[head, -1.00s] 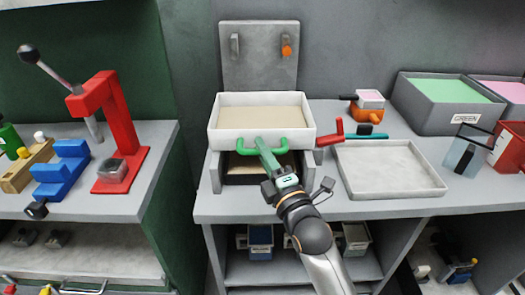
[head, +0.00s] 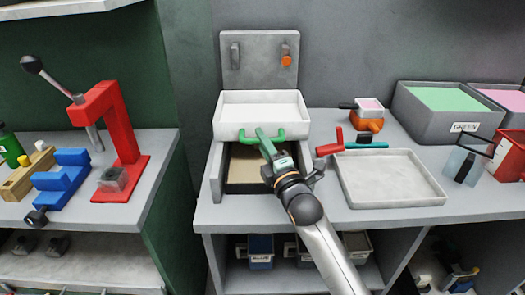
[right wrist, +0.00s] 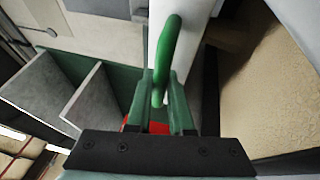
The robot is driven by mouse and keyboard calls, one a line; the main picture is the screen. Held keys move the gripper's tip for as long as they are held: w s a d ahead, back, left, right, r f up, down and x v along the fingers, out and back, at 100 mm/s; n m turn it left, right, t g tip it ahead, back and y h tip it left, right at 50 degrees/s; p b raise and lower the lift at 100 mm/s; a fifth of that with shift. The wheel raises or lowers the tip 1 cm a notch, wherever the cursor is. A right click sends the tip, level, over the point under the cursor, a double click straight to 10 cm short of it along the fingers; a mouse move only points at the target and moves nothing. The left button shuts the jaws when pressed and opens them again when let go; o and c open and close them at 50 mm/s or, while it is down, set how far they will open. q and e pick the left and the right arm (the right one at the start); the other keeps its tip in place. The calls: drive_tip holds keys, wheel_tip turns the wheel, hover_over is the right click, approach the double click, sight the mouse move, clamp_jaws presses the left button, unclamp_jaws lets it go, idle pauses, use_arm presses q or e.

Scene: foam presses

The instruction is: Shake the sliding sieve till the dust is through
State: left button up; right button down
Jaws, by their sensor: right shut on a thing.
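The white sieve (head: 229,130) is a shallow box with a green handle (head: 280,134) on its front. It sits pushed back on the grey frame (head: 215,178), and its inside looks pale, with no tan layer visible. Below and in front of it, a dark-rimmed pan (head: 240,188) holds tan dust (head: 240,167). My right gripper (head: 265,142) is shut on the handle. The right wrist view shows the handle (right wrist: 168,55) between the fingers, with the white sieve wall (right wrist: 190,40) beside it and tan dust (right wrist: 275,80) at right. My left gripper is out of view.
A grey shallow tray (head: 395,200) lies right of the frame. A red lever (head: 328,149) and an orange-based thing (head: 368,122) stand near. A grey bin marked GREEN (head: 425,122) is behind. A red press (head: 124,130) stands on the left bench.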

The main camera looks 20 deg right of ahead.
drive_tip(key=shift+w+r, duration=0.15)
drive_tip(key=c, duration=0.8)
unclamp_jaws()
drive_tip(key=shift+w, duration=0.1)
drive_tip(key=v, duration=1.2)
drive_tip(key=shift+s+d+f, duration=0.1)
drive_tip(key=shift+s+f, duration=0.15)
